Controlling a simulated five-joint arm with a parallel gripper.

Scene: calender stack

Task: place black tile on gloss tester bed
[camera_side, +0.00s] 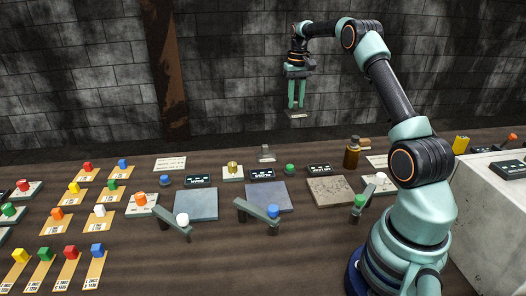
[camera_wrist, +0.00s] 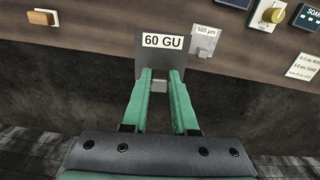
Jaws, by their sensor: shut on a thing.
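My gripper (camera_side: 297,106) is raised high above the back of the table, well clear of it. It is shut on a dark grey tile (camera_wrist: 178,62) with a white label reading "60 GU". The tile also shows under the fingertips in the side view (camera_side: 299,114). A small pale block (camera_wrist: 159,86) sits between the fingertips at the tile's near edge. Flat beds lie on the table: a blue-grey one (camera_side: 196,205), a second blue-grey one (camera_side: 270,193) and a speckled stone one (camera_side: 331,190). I cannot tell which belongs to the gloss tester.
Levers with white (camera_side: 182,219), blue (camera_side: 273,211) and green (camera_side: 361,200) knobs stand at the beds. A brown bottle (camera_side: 352,154) stands at the back right. Several coloured blocks on cards fill the left. A pale cabinet (camera_side: 490,200) stands at right.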

